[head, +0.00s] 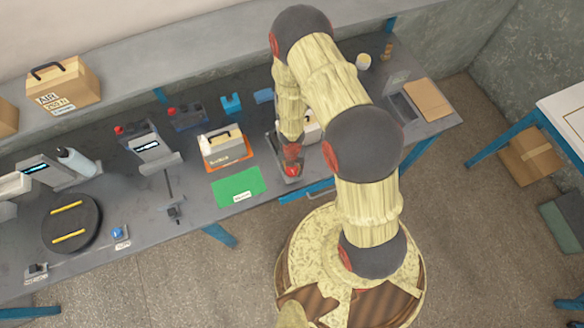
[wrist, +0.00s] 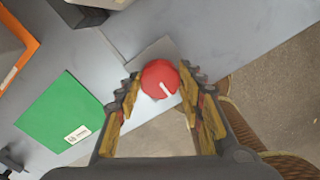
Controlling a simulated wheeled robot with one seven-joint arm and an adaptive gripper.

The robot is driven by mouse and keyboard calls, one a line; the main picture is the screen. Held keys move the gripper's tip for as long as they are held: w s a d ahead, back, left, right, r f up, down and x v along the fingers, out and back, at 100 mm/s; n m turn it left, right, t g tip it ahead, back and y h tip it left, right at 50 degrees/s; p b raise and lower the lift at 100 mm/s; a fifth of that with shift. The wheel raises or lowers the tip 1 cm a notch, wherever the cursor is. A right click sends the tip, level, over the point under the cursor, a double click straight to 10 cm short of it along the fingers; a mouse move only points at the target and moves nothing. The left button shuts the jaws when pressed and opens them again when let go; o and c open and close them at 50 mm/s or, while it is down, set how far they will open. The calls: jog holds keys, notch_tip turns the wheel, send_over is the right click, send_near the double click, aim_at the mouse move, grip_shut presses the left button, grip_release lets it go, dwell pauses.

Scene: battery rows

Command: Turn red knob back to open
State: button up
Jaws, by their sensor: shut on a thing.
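In the head view my gripper (head: 291,152) points down from above onto the knob (head: 292,171), of which only a small red part shows.
A green mat (head: 238,187) with a white label lies left of the knob. An orange tray (head: 226,162) with a box is behind the mat. The front edge of the grey bench (head: 330,178) is close to the knob. Several battery devices stand further left.

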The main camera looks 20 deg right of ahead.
aim_at(292, 170)
jog(key=shift+w, duration=0.1)
jog(key=o, duration=1.2)
jog(key=shift+c, duration=0.2)
jog(key=shift+r, duration=0.15)
jog(key=shift+r, duration=3.55)
